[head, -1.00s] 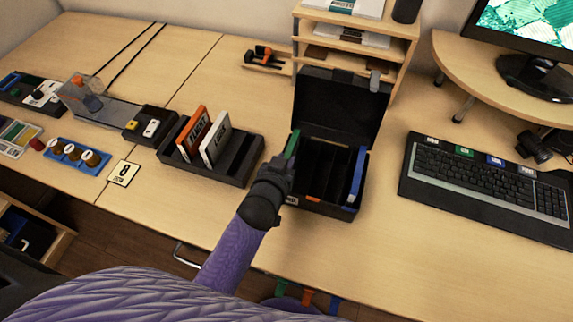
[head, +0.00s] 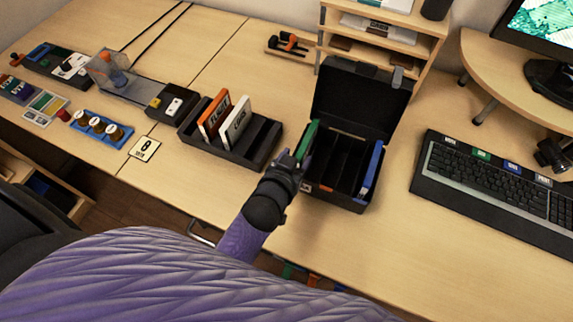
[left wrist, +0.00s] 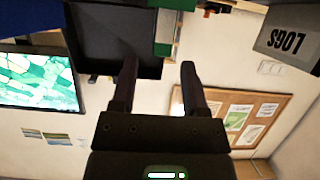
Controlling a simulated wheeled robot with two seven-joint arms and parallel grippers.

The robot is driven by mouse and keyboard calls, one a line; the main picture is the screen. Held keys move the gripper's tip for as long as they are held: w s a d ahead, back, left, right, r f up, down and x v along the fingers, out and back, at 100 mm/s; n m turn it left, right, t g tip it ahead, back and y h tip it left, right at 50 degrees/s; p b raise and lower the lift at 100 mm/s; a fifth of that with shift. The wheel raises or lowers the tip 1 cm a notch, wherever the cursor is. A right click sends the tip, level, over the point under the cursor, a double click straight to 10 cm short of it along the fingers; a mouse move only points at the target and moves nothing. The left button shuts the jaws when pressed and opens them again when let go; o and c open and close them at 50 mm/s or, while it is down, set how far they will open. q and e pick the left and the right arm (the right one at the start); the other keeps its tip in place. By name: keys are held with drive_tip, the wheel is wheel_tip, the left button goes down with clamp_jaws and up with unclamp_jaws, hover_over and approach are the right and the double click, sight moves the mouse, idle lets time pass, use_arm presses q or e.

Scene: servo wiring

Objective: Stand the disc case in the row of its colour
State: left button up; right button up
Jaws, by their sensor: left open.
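A green disc case (head: 308,142) stands upright in the leftmost row of the open black box (head: 340,203). It also shows beyond my fingertips in the left wrist view (left wrist: 164,32). My left gripper (head: 297,164) is at the case's near end, and its open fingers (left wrist: 159,68) hold nothing. A blue case (head: 373,168) stands in the rightmost row. An orange tab (head: 327,188) is on the box's front; the middle rows look empty. My gripper partly hides the box's left front corner. My right gripper is not in view.
A black rack (head: 238,150) left of the box holds an orange case (head: 214,115) and a white case (head: 236,122). The raised lid (head: 360,103) stands behind the rows. A keyboard (head: 490,180) lies to the right. The table front is clear.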

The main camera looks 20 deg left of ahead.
use_arm(q)
drive_tip(key=p+v, duration=0.1)
drive_tip(key=v, duration=0.7)
drive_tip(key=shift+p, duration=0.4)
idle(0.6)
